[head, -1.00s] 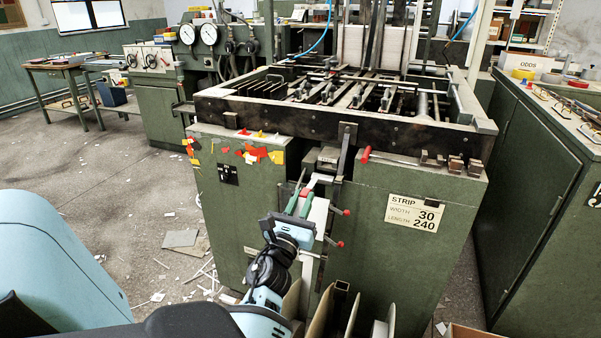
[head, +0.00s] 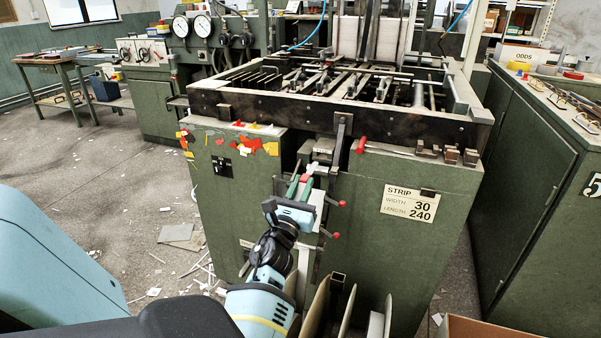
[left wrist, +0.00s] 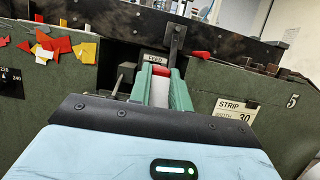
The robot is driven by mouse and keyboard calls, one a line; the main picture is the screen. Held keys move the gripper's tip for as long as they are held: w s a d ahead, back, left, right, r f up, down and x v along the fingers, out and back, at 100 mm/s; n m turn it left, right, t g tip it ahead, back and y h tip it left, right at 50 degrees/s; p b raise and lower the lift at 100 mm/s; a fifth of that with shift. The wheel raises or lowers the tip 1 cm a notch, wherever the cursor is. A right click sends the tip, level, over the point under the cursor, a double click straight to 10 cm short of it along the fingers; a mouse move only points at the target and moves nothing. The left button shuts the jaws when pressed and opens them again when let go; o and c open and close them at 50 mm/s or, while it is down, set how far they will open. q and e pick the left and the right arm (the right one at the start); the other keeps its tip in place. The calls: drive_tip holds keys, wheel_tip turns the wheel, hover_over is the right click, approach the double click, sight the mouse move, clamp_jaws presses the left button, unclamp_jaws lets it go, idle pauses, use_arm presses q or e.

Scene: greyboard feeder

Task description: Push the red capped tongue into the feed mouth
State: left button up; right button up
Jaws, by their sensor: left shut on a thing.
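The red capped tongue (left wrist: 161,71) shows in the left wrist view as a pale strip with a red end. It lies between the two green fingers of my left gripper (left wrist: 161,88), which is shut on it. In the head view my left gripper (head: 300,188) is at the front of the green machine, just below the feed mouth (head: 322,156). The plate marked FEED (left wrist: 156,58) is just beyond the red cap in the left wrist view. I cannot tell whether the tongue's tip touches the mouth. My right gripper is not in view.
A red handle (head: 361,145) sits right of the mouth, and red knobs (head: 340,204) stick out right of the gripper. A strip sign (head: 409,204) is on the front. Upright boards (head: 347,312) stand below.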

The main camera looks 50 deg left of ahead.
sight(316, 163)
use_arm(q)
drive_tip(key=shift+w+a+f, duration=0.15)
drive_tip(key=shift+w+a, duration=0.25)
drive_tip(key=shift+w, duration=0.25)
drive_tip(key=shift+w+a+f+b, duration=0.15)
drive_tip(key=shift+w+a+b, duration=0.15)
drive_tip(key=shift+w+b, duration=0.3)
drive_tip(key=shift+w+a+f+b, duration=0.1)
drive_tip(key=shift+w+a+b, duration=0.35)
drive_tip(key=shift+w, duration=0.55)
drive_tip(key=shift+w+a+f+b, duration=0.1)
drive_tip(key=shift+w+a+b, duration=0.1)
drive_tip(key=shift+w+a, duration=0.6)
drive_tip(key=shift+w+a+b, duration=0.2)
drive_tip(key=shift+w+b, duration=0.3)
drive_tip(key=shift+w, duration=0.05)
drive_tip(key=shift+w+a+b, duration=0.15)
drive_tip(key=shift+w+b, duration=0.3)
drive_tip(key=shift+w, duration=0.05)
drive_tip(key=shift+w+a+f, duration=0.1)
drive_tip(key=shift+w, duration=0.1)
drive_tip(key=shift+w+a+b, duration=0.1)
drive_tip(key=shift+w+b, duration=0.05)
drive_tip(key=shift+b, duration=0.2)
drive_tip(key=shift+w+a+b, duration=0.25)
drive_tip(key=shift+w+b, duration=0.2)
drive_tip(key=shift+w, duration=0.05)
